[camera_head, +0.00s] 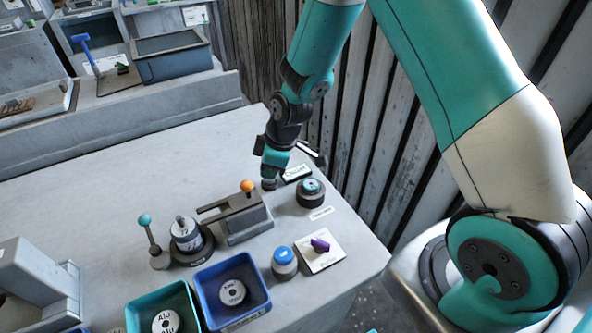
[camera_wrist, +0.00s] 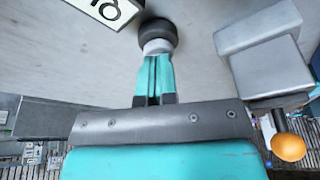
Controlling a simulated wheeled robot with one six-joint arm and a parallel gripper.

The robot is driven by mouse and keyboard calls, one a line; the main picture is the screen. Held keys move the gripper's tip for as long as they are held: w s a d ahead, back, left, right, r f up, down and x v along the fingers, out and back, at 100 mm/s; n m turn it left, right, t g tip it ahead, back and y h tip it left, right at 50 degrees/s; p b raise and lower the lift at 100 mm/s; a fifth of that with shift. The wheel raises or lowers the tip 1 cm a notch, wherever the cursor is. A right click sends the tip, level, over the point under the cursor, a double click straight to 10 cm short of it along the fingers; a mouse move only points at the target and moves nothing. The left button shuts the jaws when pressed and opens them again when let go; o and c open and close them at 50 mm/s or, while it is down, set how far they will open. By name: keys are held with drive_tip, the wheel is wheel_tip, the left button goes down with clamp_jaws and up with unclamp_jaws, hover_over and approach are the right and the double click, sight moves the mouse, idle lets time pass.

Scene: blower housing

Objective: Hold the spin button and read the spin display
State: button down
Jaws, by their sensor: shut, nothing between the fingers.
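My gripper (camera_head: 270,178) points down at the back right of the grey bench, its teal fingers closed together in the wrist view (camera_wrist: 154,58). The fingertips are at the pale cap of a dark round button (camera_wrist: 157,33), which appears to be the spin button; they look in contact, but how far it is pressed cannot be told. In the head view the gripper mostly hides this button (camera_head: 268,184). A white display with a black border (camera_head: 297,172) lies just right of it. In the wrist view the display (camera_wrist: 108,8) is cut off, with dark characters I cannot read fully.
A grey fixture with an orange ball handle (camera_head: 248,186) stands in front of the gripper. A round dark device with a teal top (camera_head: 311,188) is to the right. A blue button (camera_head: 284,257), purple knob (camera_head: 320,245), teal-topped lever (camera_head: 145,221) and blue bin (camera_head: 258,283) stand nearer.

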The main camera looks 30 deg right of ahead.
drive_tip(key=shift+r+p, duration=2.55)
drive_tip(key=shift+r, duration=1)
